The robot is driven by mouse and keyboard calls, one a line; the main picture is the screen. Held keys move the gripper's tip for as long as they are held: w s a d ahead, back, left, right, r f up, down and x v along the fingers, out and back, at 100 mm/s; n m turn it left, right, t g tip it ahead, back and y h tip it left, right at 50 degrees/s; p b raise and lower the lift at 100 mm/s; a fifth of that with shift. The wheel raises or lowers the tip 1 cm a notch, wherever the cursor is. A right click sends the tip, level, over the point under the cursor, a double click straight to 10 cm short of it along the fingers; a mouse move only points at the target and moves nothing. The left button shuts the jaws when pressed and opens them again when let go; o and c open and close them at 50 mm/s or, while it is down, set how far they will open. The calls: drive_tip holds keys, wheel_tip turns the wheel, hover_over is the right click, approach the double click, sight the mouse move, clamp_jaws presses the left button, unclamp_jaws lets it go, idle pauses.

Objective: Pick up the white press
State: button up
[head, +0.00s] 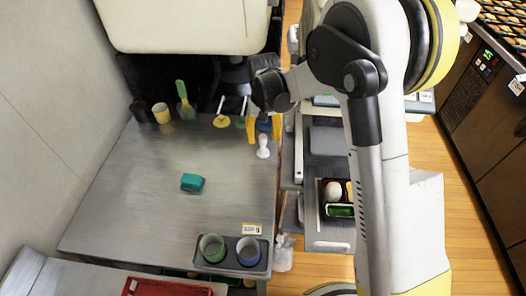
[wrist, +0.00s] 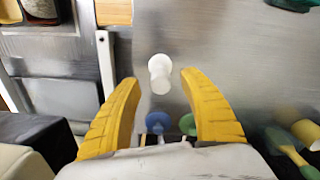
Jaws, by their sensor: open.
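The white press (head: 263,152) stands on the metal table near its right edge. It has a round head and a narrower stem, and it also shows in the wrist view (wrist: 160,72). My gripper (head: 264,131) is open, with its yellow fingers just behind and over the press in the head view. In the wrist view my gripper (wrist: 158,80) has the press between and slightly beyond its fingertips. I see no finger touching it. A blue press (wrist: 157,122) and a green press (wrist: 187,124) show close between the finger bases.
A yellow press (head: 221,121), a green spatula (head: 183,97) and a yellow cup (head: 161,113) stand along the back. A teal block (head: 192,183) lies mid-table. A dark tray (head: 233,271) with two cups is in front. A bento tray (head: 323,199) lies right. Mid-table is mostly clear.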

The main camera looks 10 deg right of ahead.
drive_tip(key=shift+f, duration=0.9)
drive_tip(key=shift+r, duration=0.1)
drive_tip(key=shift+c, duration=0.5)
clamp_jaws()
